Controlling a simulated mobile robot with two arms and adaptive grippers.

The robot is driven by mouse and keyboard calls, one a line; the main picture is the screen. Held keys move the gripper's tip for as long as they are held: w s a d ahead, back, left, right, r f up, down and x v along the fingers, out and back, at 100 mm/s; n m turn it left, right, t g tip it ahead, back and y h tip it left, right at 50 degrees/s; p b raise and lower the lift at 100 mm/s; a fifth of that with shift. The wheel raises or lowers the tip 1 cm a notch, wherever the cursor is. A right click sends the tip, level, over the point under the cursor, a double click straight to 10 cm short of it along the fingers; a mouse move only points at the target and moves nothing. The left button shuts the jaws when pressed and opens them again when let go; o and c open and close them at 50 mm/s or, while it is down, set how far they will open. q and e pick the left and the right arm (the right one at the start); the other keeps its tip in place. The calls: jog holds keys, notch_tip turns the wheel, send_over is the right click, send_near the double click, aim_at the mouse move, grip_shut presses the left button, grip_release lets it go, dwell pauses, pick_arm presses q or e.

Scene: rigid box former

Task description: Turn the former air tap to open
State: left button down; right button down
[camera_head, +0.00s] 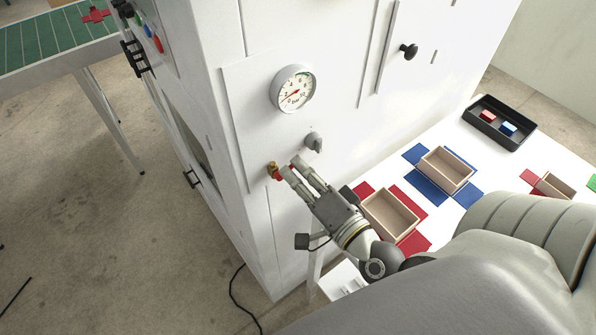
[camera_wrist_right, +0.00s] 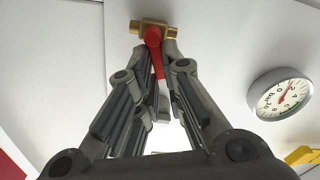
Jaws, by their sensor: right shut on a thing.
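The air tap is a brass valve body (camera_head: 273,170) with a red lever, on the white front panel of the former below the pressure gauge. In the right wrist view the brass body (camera_wrist_right: 147,28) lies crosswise at the top, and the red lever (camera_wrist_right: 156,58) extends from it between my fingers. My right gripper (camera_head: 289,167) is shut on the red lever, its fingertips close to the brass body; it also shows in the right wrist view (camera_wrist_right: 156,48). The fingers partly hide the lever in the head view. My left gripper is not in view.
A round pressure gauge (camera_head: 294,89) and a grey knob (camera_head: 313,141) sit on the panel near the tap. A black knob (camera_head: 409,51) is farther right. A white table at right holds open box trays (camera_head: 447,168), coloured sheets and a black tray (camera_head: 499,122).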

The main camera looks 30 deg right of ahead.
jog(key=n+p, duration=0.1)
jog(key=r+n+p, duration=0.1)
jog(key=n, duration=0.1)
jog(key=n+p, duration=0.1)
jog(key=p, duration=0.1)
jog(key=shift+a+r, duration=0.2)
jog(key=shift+a, duration=0.15)
jog(key=n+p, duration=0.2)
jog(key=n, duration=0.1)
jog(key=a+n+p, duration=0.1)
jog(key=n, duration=0.1)
jog(key=shift+r, duration=0.25)
jog(key=shift+a+n+p, duration=0.3)
jog(key=shift+n+p, duration=0.35)
jog(key=shift+n, duration=0.55)
jog(key=shift+s+a+n, duration=0.1)
jog(key=shift+a+n, duration=0.15)
jog(key=shift+n, duration=0.85)
jog(key=c, duration=1.5)
grip_release()
jog(key=shift+c, duration=0.2)
jog(key=s, duration=1.2)
jog(key=shift+d, duration=0.4)
